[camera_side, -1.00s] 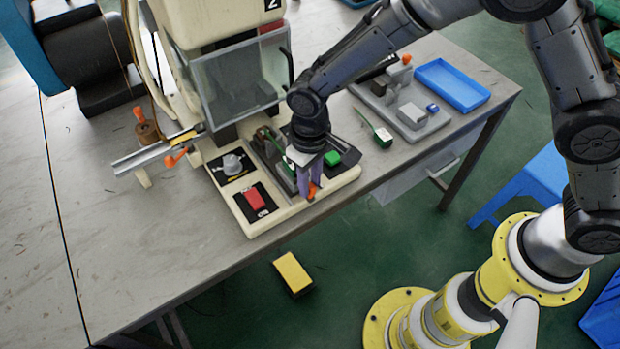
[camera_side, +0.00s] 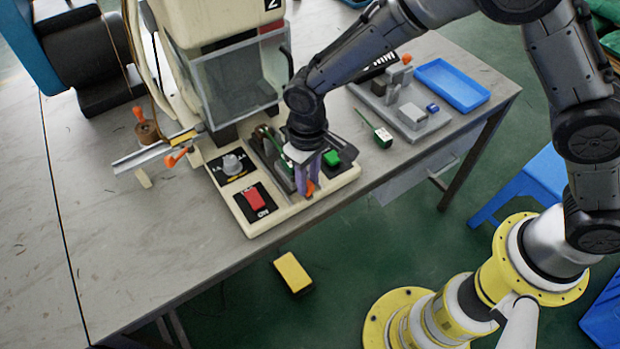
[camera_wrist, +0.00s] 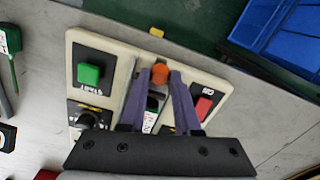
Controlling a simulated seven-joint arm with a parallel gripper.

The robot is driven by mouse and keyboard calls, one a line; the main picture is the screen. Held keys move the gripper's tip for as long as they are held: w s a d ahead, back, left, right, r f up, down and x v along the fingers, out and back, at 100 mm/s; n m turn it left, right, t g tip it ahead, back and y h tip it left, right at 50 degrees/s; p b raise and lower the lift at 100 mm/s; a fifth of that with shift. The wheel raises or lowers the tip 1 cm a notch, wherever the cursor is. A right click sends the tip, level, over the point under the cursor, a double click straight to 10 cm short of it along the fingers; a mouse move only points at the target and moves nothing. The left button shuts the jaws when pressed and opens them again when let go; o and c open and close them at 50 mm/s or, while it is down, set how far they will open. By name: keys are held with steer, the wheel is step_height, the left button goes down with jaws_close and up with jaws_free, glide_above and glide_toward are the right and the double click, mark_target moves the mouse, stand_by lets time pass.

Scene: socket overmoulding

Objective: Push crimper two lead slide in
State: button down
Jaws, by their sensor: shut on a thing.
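Crimper two (camera_side: 215,60), a cream machine marked 2, stands on the table with a clear guard at its front. Its lead slide has an orange knob (camera_side: 310,187) at the near end, which also shows in the wrist view (camera_wrist: 159,74). My gripper (camera_side: 306,184) points down at the front of the base, and its purple fingers (camera_wrist: 160,80) are shut on the knob.
A green START button (camera_side: 332,158), a red button (camera_side: 255,199) and a grey dial (camera_side: 232,163) sit on the base around the slide. A green and white socket with a lead (camera_side: 382,136) lies on the table to the right. Beyond it are a grey fixture (camera_side: 411,112) and a blue tray (camera_side: 452,83).

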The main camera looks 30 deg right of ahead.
steer(key=w, duration=1)
steer(key=shift+r, duration=0.15)
steer(key=c, duration=0.6)
jaws_free()
steer(key=shift+s, duration=0.1)
step_height(320, 180, up, 14)
steer(key=shift+f, duration=0.15)
